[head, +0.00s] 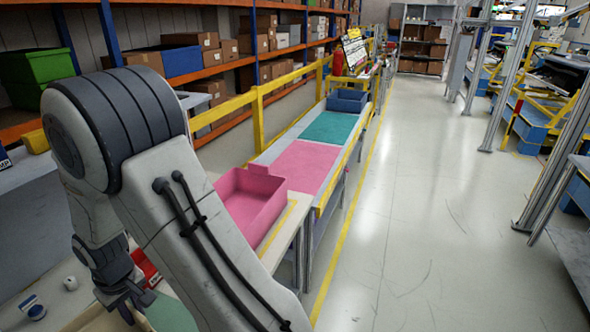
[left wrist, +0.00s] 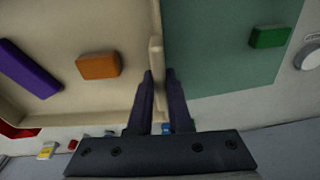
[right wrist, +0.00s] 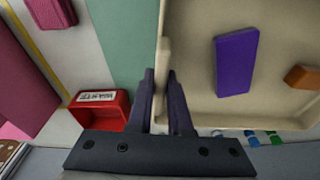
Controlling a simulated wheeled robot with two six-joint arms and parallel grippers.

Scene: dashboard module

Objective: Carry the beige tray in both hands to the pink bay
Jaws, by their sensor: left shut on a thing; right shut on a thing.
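The beige tray (right wrist: 190,103) shows in both wrist views, with a purple block (right wrist: 234,63) and an orange block (left wrist: 98,66) inside. My left gripper (left wrist: 160,75) is shut on one wall of the tray. My right gripper (right wrist: 162,75) is shut on another wall. In the head view my right gripper (head: 130,308) is low at the left, and only a sliver of the tray (head: 103,322) shows; my arm hides much there. The pink bay (head: 303,165) is a flat pink area on the long bench, beyond a pink bin (head: 248,205).
A teal area (head: 331,127) and a blue bin (head: 347,100) lie beyond the pink bay. A yellow rail (head: 258,115) runs left of the bench. A red bin (right wrist: 105,110) stands beside the tray. A green block (left wrist: 270,37) lies on a green mat (left wrist: 215,60).

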